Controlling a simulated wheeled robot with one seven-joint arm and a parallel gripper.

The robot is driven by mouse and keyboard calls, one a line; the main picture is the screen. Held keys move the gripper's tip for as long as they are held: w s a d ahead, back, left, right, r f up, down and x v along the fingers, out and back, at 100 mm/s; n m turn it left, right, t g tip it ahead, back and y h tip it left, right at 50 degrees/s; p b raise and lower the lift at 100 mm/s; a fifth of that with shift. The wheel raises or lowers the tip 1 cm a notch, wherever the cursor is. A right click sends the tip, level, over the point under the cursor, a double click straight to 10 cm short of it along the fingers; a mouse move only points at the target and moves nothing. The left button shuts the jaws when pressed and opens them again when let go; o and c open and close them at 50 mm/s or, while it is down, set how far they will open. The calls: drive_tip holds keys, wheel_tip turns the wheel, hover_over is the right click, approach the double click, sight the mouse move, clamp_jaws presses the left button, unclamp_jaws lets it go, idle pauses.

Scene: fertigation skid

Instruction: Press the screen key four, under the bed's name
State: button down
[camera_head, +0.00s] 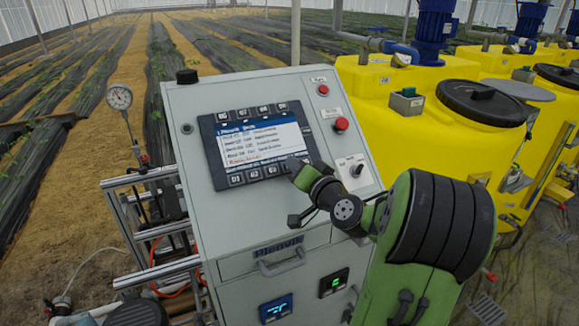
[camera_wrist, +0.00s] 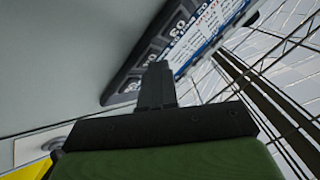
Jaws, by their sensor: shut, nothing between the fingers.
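The controller screen (camera_head: 258,142) is lit on the sloped face of the grey cabinet, with a row of dark keys above it and another below. In the lower row, D1 (camera_head: 237,180), D2 (camera_head: 254,175) and D3 (camera_head: 271,170) show; the fourth place at the right end is largely hidden by my gripper. My gripper (camera_head: 297,167) is shut and empty, its tips at the screen's lower right corner. In the wrist view, the shut fingers (camera_wrist: 157,68) overlap the edge of the key row, near the D3 key (camera_wrist: 180,29). I cannot tell whether they touch it.
A red button (camera_head: 341,124) and a rotary switch (camera_head: 356,170) sit right of the screen. A drawer handle (camera_head: 282,263) and two small displays are below. Yellow tanks (camera_head: 390,120) stand at the right. A gauge (camera_head: 120,97) and metal frame are at the left.

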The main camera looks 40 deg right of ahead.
drive_tip(key=shift+s+r, duration=0.1)
drive_tip(key=shift+s+a+r, duration=0.2)
drive_tip(key=shift+s+r, duration=0.2)
drive_tip(key=shift+r, duration=0.1)
drive_tip(key=shift+s+a+r+p, duration=0.25)
drive_tip(key=shift+s+r+p, duration=0.1)
drive_tip(key=shift+s+r, duration=0.55)
drive_tip(key=shift+s+a+r+p, duration=0.2)
drive_tip(key=shift+s+r+p, duration=0.15)
drive_tip(key=shift+s+r, duration=0.5)
drive_tip(key=shift+w, duration=0.15)
